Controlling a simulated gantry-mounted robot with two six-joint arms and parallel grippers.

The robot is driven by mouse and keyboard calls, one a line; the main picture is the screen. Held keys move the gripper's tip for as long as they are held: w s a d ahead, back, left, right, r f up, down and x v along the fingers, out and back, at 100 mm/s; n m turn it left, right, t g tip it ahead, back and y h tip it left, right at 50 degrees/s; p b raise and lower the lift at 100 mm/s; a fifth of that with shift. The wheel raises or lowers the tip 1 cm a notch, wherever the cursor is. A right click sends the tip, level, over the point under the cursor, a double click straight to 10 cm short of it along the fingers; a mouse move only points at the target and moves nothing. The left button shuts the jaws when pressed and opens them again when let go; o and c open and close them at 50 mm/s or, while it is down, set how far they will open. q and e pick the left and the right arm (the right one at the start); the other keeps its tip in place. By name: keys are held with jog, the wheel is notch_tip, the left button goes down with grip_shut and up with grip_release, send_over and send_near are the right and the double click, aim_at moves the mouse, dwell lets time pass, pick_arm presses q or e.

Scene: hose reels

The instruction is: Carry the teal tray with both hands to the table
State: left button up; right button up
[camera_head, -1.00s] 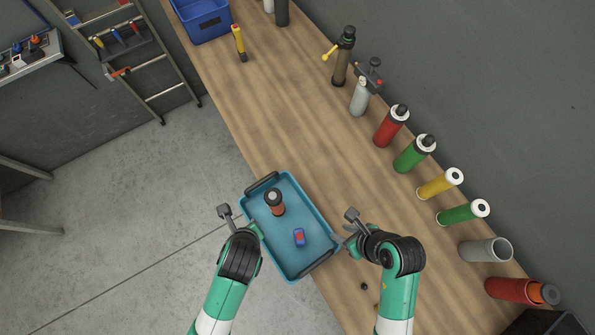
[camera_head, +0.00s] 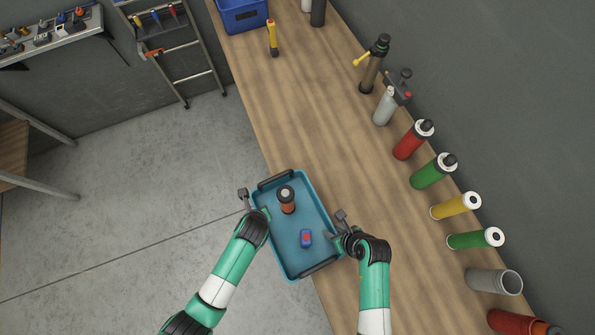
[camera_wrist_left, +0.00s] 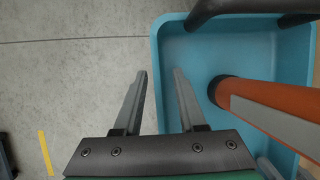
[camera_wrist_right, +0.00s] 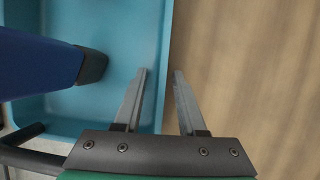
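The teal tray (camera_head: 302,214) is in the lower middle of the head view, partly over the wooden table's left edge and partly over the floor. It holds an orange and black cylinder (camera_head: 287,203) and a small blue item with a red patch (camera_head: 305,238). My left gripper (camera_head: 251,203) has its fingers on either side of the tray's left wall, also in the left wrist view (camera_wrist_left: 160,72). My right gripper (camera_head: 340,226) straddles the right wall, also in the right wrist view (camera_wrist_right: 162,72). The gap between tray underside and table is hidden.
The wooden table (camera_head: 300,110) is clear in its middle. Several bottles and tubes line the wall side, including a red bottle (camera_head: 412,140) and a grey tube (camera_head: 495,282). A yellow and black tool (camera_head: 272,38) and blue bin (camera_head: 242,14) are at the far end.

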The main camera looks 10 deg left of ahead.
pick_arm(q)
grip_shut()
pick_arm(e)
grip_shut()
pick_arm(q)
jog(key=shift+r, duration=0.1)
pick_arm(e)
jog(key=shift+r, duration=0.1)
dwell(1.0)
